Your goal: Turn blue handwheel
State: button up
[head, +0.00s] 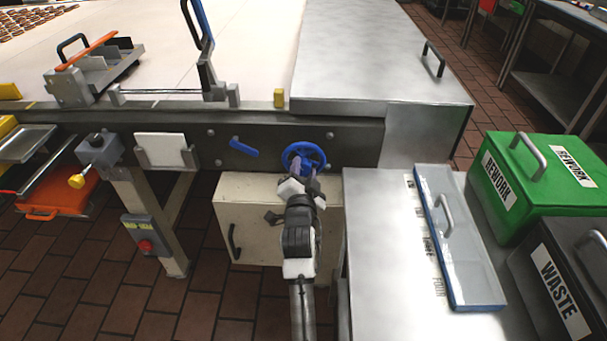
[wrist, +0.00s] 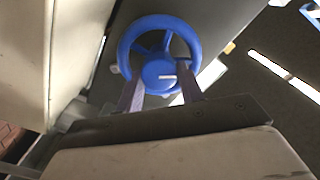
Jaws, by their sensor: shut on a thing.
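The blue handwheel (head: 304,152) is mounted on the dark side rail of the conveyor, near the middle of the head view. In the wrist view the handwheel (wrist: 160,74) shows its round rim, spokes and hub with a small pale mark. My gripper (head: 304,172) reaches up to it from below. In the wrist view the two fingers of my gripper (wrist: 160,92) lie at the lower part of the wheel, one each side of the hub. The gripper is shut on the handwheel. The exact contact on the rim is partly hidden.
A beige cabinet (head: 262,215) stands below the rail. A blue lever handle (head: 244,147) is left of the wheel. A steel table (head: 385,260) with a blue-edged lid (head: 465,255) stands right, beside the green REWORK bin (head: 545,180) and dark WASTE bin (head: 560,285).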

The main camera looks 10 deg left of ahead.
jog(key=m+b, duration=0.2)
jog(key=m, duration=0.4)
jog(key=m+b, duration=0.1)
jog(key=m, duration=0.5)
jog(key=shift+f+m+b, duration=0.1)
jog(key=shift+m+b, duration=0.2)
jog(key=shift+b, duration=0.1)
dwell(0.3)
jog(key=o, duration=1)
jog(key=shift+w, duration=0.1)
jog(key=shift+f, duration=0.1)
